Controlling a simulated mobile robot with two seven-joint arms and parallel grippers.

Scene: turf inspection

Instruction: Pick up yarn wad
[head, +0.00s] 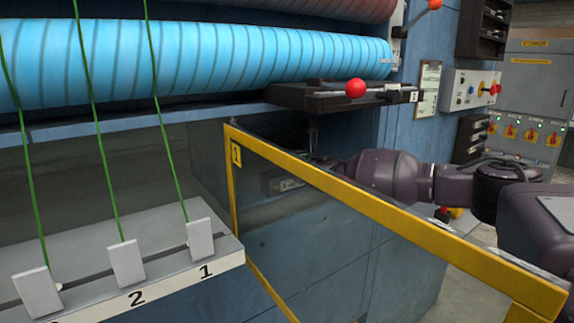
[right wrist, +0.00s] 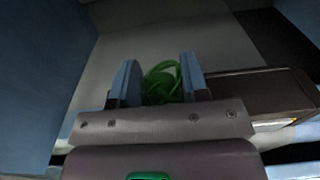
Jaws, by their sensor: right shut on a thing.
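The green yarn wad (right wrist: 162,84) is a loose tangle of strands in the right wrist view. It sits between the two fingers of my right gripper (right wrist: 157,70), which is shut on it. In the head view my right arm comes in from the right and reaches behind the yellow-framed guard. The gripper end there is dim and partly hidden, and I cannot make out the wad in that view. My left gripper is in neither view.
A yellow-framed clear guard (head: 390,212) stands open in front of my right arm. Above are a blue ribbed roller (head: 200,62) and a dark bracket with a red knob (head: 355,88). Green yarns (head: 100,140) run down to a numbered ledge (head: 170,278) at left.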

